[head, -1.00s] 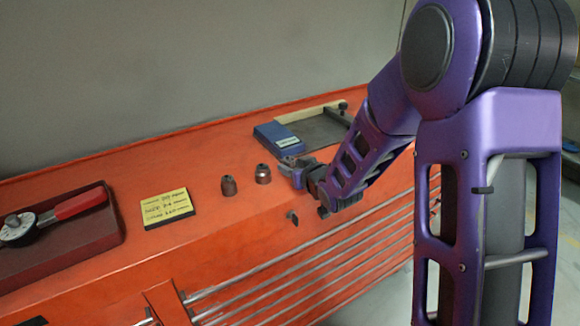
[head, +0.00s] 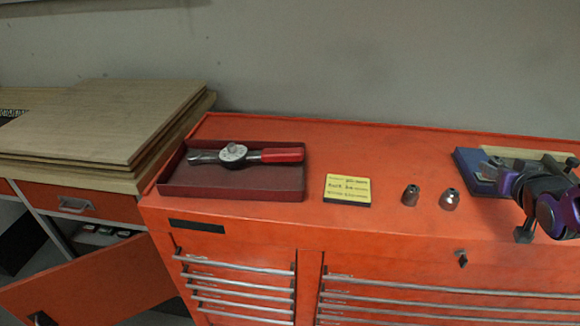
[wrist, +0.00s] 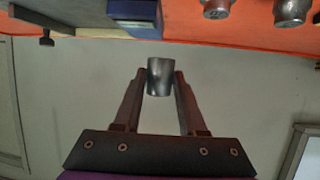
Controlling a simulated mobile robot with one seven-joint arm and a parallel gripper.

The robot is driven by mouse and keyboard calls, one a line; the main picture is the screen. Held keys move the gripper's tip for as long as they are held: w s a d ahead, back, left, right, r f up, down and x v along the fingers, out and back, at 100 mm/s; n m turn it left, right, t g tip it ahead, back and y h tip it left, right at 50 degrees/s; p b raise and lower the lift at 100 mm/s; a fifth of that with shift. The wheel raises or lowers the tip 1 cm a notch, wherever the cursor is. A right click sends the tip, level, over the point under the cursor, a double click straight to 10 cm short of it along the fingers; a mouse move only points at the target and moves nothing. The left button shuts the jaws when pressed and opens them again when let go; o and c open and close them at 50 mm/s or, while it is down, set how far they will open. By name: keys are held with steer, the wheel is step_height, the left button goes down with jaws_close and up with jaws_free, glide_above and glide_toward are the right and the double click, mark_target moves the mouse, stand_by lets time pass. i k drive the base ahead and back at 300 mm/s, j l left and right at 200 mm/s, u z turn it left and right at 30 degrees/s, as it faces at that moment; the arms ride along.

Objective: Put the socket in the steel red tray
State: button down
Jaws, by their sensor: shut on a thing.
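My gripper (wrist: 160,84) is shut on a grey metal socket (wrist: 160,74), held between its fingertips in the wrist view. In the head view my gripper (head: 490,172) is at the right, over the blue box; the held socket is hard to make out there. The dark red steel tray (head: 236,188) lies at the left of the orange cabinet top, well left of my gripper. A torque wrench (head: 232,153) with a red handle lies along its back part. The front part of the tray is bare.
Two other sockets stand on the orange cabinet top (head: 330,228): a darker one (head: 410,195) and a shinier one (head: 449,199). A yellow note block (head: 347,188) lies between them and the tray. The blue box (head: 470,165) is at the right. Wooden boards (head: 100,120) are stacked at the left.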

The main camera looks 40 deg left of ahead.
mark_target(256, 176)
steer(key=k+j+u, duration=0.2)
steer(key=j, duration=0.25)
steer(key=k+j+u, duration=0.2)
steer(key=j, duration=0.3)
steer(key=j+u, duration=0.2)
steer(key=j, duration=0.25)
